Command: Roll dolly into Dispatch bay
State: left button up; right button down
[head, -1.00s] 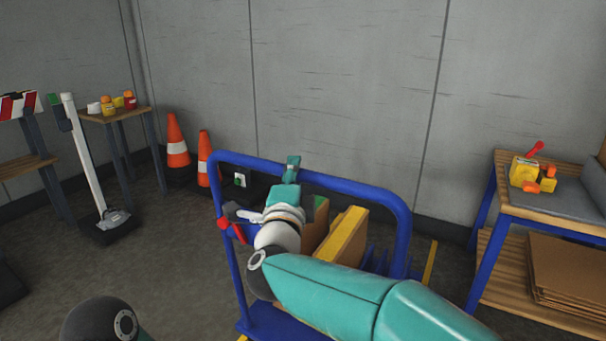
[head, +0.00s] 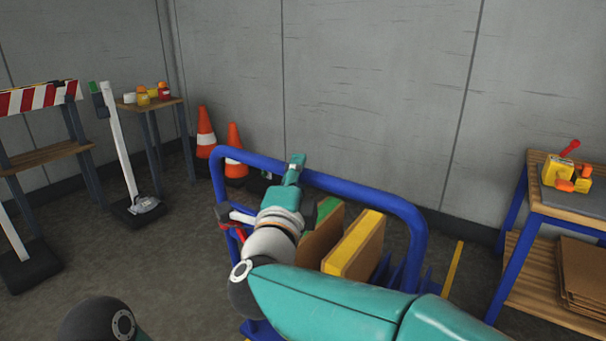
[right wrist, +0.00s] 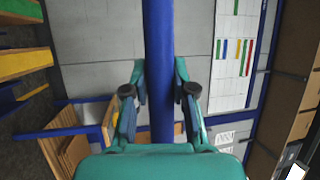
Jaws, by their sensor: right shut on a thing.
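The dolly (head: 418,230) has a blue tubular push handle and carries upright brown panels, one with a yellow edge (head: 362,240). My right gripper (head: 295,168) is at the top bar of the handle. In the right wrist view, its two fingers (right wrist: 160,88) lie on either side of the blue bar (right wrist: 160,35) and are shut on it. My right arm hides much of the dolly's deck and load. My left gripper is out of view. I cannot make out a marked Dispatch bay.
Two orange cones (head: 206,135) stand by the wall behind the handle. A small table (head: 150,104), a white post on a black base (head: 138,212) and a striped barrier (head: 40,97) are at left. A workbench (head: 530,200) stands at right. Floor at left-centre is clear.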

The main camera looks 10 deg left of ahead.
jog(key=shift+f, duration=0.35)
jog(key=c, duration=0.9)
grip_release()
jog(key=shift+r, duration=0.2)
